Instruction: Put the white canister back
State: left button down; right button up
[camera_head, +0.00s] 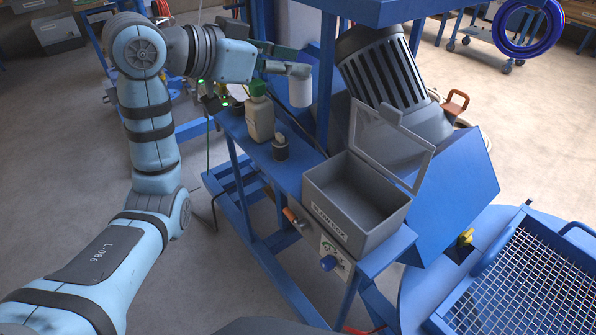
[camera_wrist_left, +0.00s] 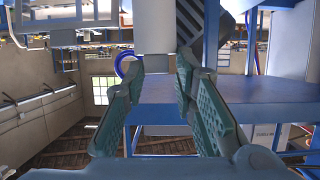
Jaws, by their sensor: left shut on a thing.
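The white canister (camera_head: 300,89) is a small pale cylinder, upright at the far end of the narrow blue shelf (camera_head: 290,173). My left gripper (camera_head: 297,70) is shut on it near its top. The canister looks held above the shelf, beside the blue post; the exact gap under it is hard to tell. In the left wrist view, the canister (camera_wrist_left: 154,28) shows as a white shape at the tips of the two green-padded fingers (camera_wrist_left: 158,65). My right gripper is not in view.
A beige bottle with a green cap (camera_head: 260,117) and a small grey jar (camera_head: 280,148) stand on the shelf near the canister. A grey box (camera_head: 342,212) with its clear lid open sits nearer. The blue post and grey motor (camera_head: 375,72) stand right of the canister.

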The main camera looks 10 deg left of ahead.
pick_arm(q)
jog(key=f+b, duration=0.1)
jog(key=f, duration=0.5)
jog(key=w+f+b, duration=0.1)
jog(key=f, duration=0.6)
jog(key=w+f+b, duration=0.1)
jog(key=f, duration=0.6)
jog(key=shift+a+f, duration=0.15)
jog(key=shift+a, duration=0.1)
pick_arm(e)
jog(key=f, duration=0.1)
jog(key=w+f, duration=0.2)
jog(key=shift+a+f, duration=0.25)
pick_arm(q)
jog(key=c, duration=1.3)
grip_release()
